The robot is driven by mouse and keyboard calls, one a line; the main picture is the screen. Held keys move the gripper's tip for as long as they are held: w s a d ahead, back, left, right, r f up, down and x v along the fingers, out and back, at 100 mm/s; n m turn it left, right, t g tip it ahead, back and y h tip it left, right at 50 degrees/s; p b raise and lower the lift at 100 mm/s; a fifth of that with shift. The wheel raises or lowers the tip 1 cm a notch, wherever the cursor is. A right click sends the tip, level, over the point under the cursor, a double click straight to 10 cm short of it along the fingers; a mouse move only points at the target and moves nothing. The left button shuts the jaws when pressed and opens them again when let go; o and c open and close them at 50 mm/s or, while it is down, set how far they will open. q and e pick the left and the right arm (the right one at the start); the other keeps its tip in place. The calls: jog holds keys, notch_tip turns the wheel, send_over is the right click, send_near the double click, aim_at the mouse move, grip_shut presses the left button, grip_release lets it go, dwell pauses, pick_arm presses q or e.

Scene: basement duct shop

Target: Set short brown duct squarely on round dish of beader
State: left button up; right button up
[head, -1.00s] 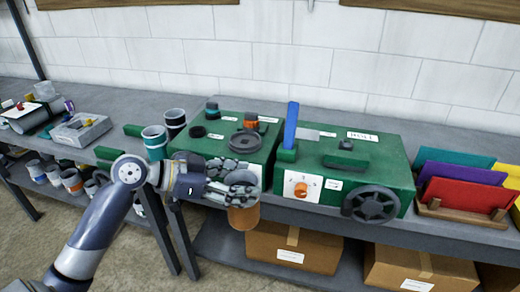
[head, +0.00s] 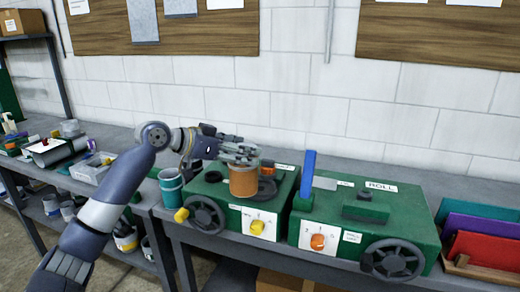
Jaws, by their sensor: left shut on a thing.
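The short brown duct (head: 243,182) is upright in my left gripper (head: 240,155), whose fingers are shut on it near its top rim. It is over the top of the left green machine (head: 225,205). The dark round dish (head: 268,188) on that machine shows just to the right of the duct and is partly hidden by it. I cannot tell whether the duct's lower end touches anything. My right gripper is not in view.
A second green machine (head: 350,225) with a blue lever (head: 307,175) stands close on the right. A teal duct (head: 171,188) stands at the left machine's side. An orange piece (head: 267,166) stands behind the dish. Coloured folders (head: 485,240) are at far right.

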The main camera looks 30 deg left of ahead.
pick_arm(q)
jog(key=w+f+p, duration=0.4)
jog(key=w, duration=0.4)
jog(key=shift+w+f, duration=0.25)
jog(key=shift+w, duration=0.1)
jog(key=o, duration=1.5)
jog(key=shift+o, duration=0.2)
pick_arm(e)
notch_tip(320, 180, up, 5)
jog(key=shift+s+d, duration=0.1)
pick_arm(q)
jog(key=b+v, duration=0.4)
jog(key=v, duration=0.8)
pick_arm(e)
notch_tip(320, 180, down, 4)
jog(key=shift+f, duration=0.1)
